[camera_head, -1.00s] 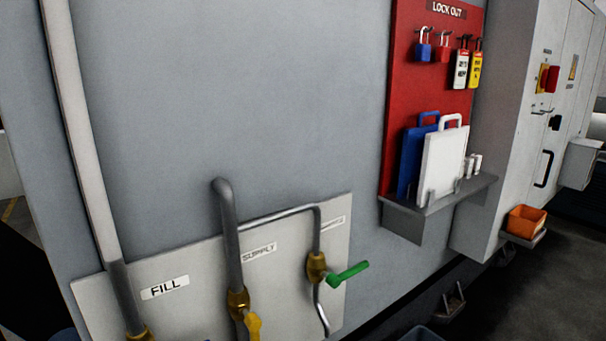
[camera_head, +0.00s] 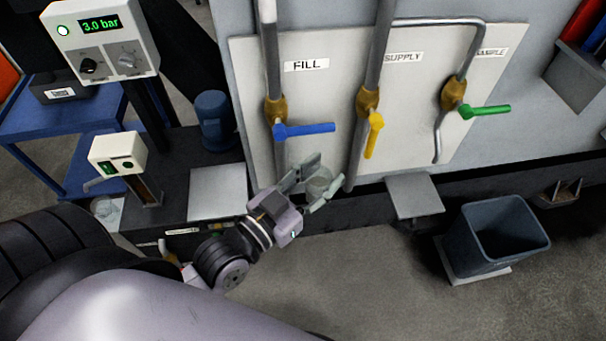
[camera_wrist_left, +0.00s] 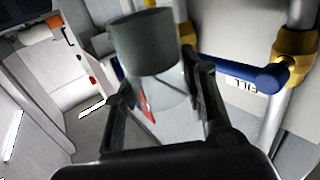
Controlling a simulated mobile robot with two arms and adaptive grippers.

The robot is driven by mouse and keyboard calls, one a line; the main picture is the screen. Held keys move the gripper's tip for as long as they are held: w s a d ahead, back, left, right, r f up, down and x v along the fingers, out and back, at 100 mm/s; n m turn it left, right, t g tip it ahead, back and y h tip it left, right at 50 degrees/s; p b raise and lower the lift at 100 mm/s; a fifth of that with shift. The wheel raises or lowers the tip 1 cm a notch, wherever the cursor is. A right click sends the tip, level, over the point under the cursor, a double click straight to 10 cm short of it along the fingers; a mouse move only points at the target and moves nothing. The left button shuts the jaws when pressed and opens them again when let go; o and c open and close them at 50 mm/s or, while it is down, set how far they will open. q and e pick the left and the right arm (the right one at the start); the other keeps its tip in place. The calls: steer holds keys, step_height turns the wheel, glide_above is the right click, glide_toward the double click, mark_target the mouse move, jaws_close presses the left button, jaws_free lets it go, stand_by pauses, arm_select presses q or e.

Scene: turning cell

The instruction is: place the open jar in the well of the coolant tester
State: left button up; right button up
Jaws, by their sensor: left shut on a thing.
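My left gripper (camera_head: 316,190) is shut on the jar (camera_head: 319,183), in front of the lower edge of the pipe panel. In the left wrist view the jar (camera_wrist_left: 150,45) shows a grey-green cylindrical part beyond the fingers (camera_wrist_left: 160,105), with a clear part between them. Its mouth and contents cannot be made out. A small white instrument (camera_head: 118,152) with a green display, which looks like the coolant tester, stands on a post on the dark bench at left. A clear round thing (camera_head: 106,210) is beside the post's foot; the well cannot be made out.
A panel (camera_head: 250,90) carries pipes with blue (camera_head: 305,129), yellow (camera_head: 374,135) and green (camera_head: 487,111) valve handles. A gauge box (camera_head: 103,42) reads 3.0 bar. A pale plate (camera_head: 217,192) lies on the bench, near a blue cylinder (camera_head: 214,120). A bin (camera_head: 497,235) stands at right.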

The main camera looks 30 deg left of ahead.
arm_select(q)
steer(key=w+d+r+m+g+h, duration=0.1)
steer(key=w+d+m+g+h, duration=0.1)
steer(key=d+m+g+h, duration=0.2)
steer(key=w+d+r+m+g+h, duration=0.2)
steer(key=d+m+g+h, duration=0.3)
steer(key=d, duration=0.3)
steer(key=shift+w+r+h, duration=0.3)
steer(key=shift+w+h, duration=0.55)
steer(key=shift+h, duration=0.05)
steer(key=shift+d, duration=0.1)
arm_select(e)
steer(key=shift+o, duration=0.2)
